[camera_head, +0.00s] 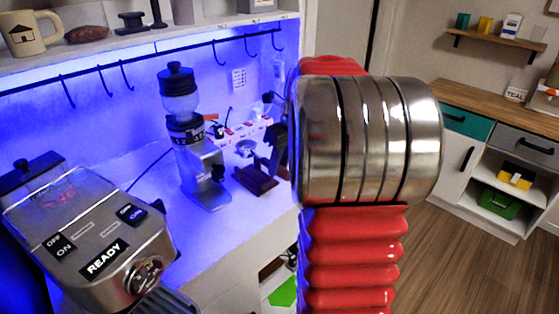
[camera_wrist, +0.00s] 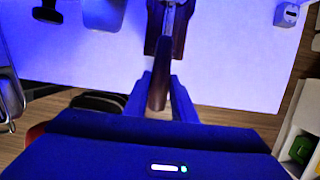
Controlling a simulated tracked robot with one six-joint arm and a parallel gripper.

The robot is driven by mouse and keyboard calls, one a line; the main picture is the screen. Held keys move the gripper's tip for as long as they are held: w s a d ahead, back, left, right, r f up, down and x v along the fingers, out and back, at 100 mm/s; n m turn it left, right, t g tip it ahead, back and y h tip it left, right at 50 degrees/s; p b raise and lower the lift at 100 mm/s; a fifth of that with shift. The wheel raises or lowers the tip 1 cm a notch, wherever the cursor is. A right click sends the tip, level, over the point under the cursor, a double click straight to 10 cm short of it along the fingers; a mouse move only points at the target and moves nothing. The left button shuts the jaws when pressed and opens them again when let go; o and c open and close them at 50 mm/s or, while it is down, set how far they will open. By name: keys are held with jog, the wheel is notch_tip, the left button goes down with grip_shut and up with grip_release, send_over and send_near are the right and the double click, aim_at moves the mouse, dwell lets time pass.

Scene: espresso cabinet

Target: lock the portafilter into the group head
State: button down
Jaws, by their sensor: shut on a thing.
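The portafilter (camera_head: 246,148) rests at a dark wooden stand on the counter, its round metal head showing in the camera_head view. In the camera_wrist view its dark handle (camera_wrist: 161,80) points down the picture between the two blue-lit fingers of my gripper (camera_wrist: 158,88). My gripper is shut on the handle. The far end of the portafilter is cut off at the top of that view. The espresso machine (camera_head: 90,235) with the READY label stands at the lower left of the camera_head view. Its group head is hidden under the body. My arm hides much of the middle.
The wooden stand (camera_head: 256,181) is right of the grinder (camera_head: 203,170). A power strip (camera_head: 245,129) lies behind. A hook rail (camera_head: 130,62) and a shelf with a mug (camera_head: 32,35) run above. Clear counter lies between machine and grinder. A cabinet (camera_head: 490,150) stands right.

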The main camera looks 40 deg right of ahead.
jog(key=shift+f, duration=2.7)
jog(key=c, duration=1.4)
grip_release()
jog(key=v, duration=1.3)
jog(key=shift+r, duration=0.35)
jog(key=shift+s, duration=0.15)
